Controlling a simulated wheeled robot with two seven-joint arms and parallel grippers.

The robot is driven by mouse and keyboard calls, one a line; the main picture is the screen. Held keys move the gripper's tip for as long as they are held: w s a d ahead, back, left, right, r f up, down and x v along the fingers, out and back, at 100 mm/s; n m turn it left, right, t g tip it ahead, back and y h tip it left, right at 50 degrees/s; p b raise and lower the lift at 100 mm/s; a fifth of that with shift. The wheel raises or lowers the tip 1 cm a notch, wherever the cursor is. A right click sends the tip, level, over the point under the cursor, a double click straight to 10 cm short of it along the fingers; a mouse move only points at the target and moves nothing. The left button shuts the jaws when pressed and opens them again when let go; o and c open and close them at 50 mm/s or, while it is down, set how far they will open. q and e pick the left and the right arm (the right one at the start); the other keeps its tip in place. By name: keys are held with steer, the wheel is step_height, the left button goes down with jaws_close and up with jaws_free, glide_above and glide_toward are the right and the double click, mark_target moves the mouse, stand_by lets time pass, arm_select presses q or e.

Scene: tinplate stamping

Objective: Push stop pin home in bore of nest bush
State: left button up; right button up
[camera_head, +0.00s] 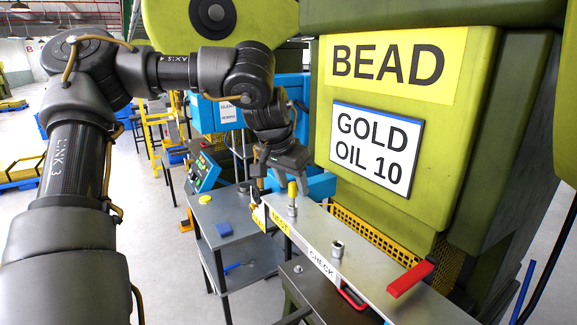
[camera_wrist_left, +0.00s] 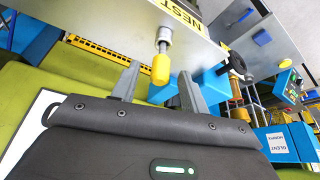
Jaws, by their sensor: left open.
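The stop pin with a yellow grip (camera_head: 292,189) stands upright at the nest bush (camera_head: 292,209), on the grey bench top by the NEST label. In the left wrist view the yellow grip (camera_wrist_left: 160,70) shows with a short grey length between it and the silver bush (camera_wrist_left: 165,34). My left gripper (camera_wrist_left: 160,72) is open, its two fingers apart on either side of the yellow grip in the picture; I see no contact. In the head view my left gripper (camera_head: 280,172) hangs just above the pin. How deep the pin sits is hidden. My right gripper is not in view.
A second silver bush (camera_head: 337,249) stands near the CHECK label. A red handle (camera_head: 410,278) lies further right on the bench top. The green press (camera_head: 420,200) rises close behind. A grey side table (camera_head: 235,245) with a blue block (camera_head: 224,229) stands to the left.

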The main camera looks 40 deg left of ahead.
arm_select(q)
steer(key=shift+w+f, duration=0.1)
steer(key=shift+f, duration=0.1)
steer(key=shift+r, duration=0.1)
jaws_close()
